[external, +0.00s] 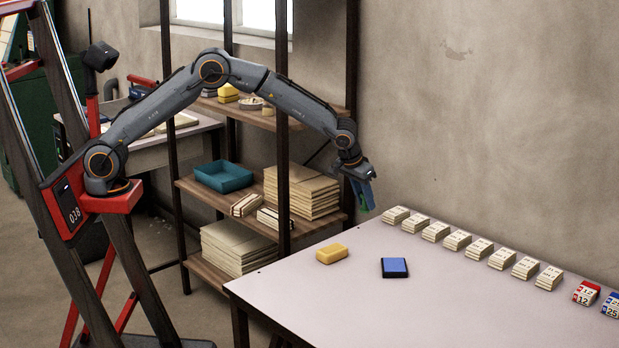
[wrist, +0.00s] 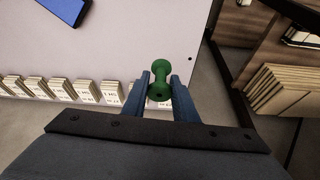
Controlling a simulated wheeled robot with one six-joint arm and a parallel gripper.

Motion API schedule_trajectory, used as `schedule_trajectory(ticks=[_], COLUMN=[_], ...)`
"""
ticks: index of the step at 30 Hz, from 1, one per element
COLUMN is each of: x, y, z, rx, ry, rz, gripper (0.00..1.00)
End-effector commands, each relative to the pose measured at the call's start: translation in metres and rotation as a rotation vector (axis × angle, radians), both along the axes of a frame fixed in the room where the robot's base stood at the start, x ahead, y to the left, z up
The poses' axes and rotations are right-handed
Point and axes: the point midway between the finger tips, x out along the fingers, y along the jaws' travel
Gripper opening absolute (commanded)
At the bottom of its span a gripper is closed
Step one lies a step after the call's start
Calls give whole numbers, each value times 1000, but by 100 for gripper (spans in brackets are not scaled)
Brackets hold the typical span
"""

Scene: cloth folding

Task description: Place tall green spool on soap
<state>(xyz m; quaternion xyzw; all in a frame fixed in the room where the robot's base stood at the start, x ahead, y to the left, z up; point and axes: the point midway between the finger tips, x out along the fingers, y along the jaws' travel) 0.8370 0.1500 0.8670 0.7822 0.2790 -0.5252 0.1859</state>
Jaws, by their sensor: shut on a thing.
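My gripper (external: 364,192) is shut on the green spool, held in the air over the far left corner of the table. The spool (wrist: 159,80) shows between the two blue fingers in the wrist view, with a narrow waist and wider ends. In the external view it is mostly hidden by the fingers. The soap (external: 332,254) is a yellow block lying flat on the table near its left edge, below and to the left of my gripper. It does not show in the wrist view.
A blue-topped dark box (external: 394,267) lies right of the soap, also in the wrist view (wrist: 50,10). A row of small card stacks (external: 457,240) lines the table's (external: 440,310) back edge. A shelf (external: 240,202) with boxes stands to the left. The table's front is clear.

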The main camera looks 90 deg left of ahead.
Motion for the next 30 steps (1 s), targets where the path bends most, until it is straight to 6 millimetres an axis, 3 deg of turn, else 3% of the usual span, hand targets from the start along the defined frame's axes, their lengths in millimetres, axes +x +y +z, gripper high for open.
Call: schedule_trajectory(ticks=[6,12,16,24,30], x=[-48,-87,-100,-102,-101], y=[-68,-110,-120,-122,-122], z=[23,33,30,-13,-27], rx=[1,0,2,1,1], ry=[5,-1,0,-1,-3], rz=[46,85,98,100,101], gripper=[4,4,4,4,4])
